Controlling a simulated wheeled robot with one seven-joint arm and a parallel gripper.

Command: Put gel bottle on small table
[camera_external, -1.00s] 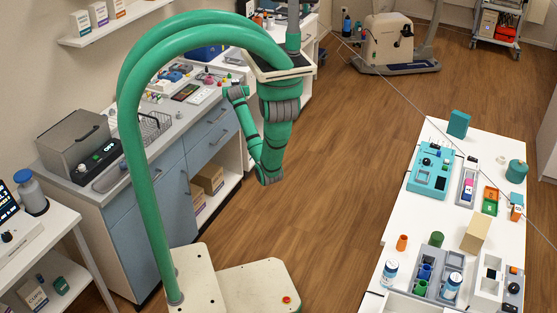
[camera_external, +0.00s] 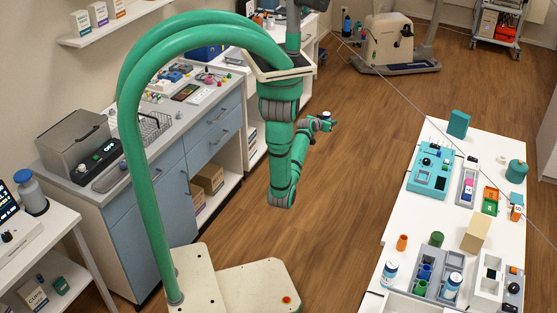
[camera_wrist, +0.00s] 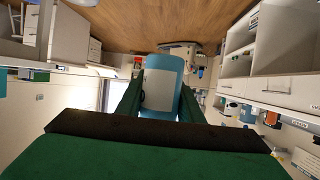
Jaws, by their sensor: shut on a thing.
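A white table (camera_external: 400,262) on the right and a white table (camera_external: 62,226) at the lower left both show; I cannot tell which is the small table.
The right table holds a teal device (camera_external: 432,170), a tan box (camera_external: 475,233) and several bottles and cups. A grey-topped counter with blue drawers (camera_external: 210,145) stands behind my arm on the left. A grey bottle (camera_external: 31,190) stands on the left table. The floor between is clear.

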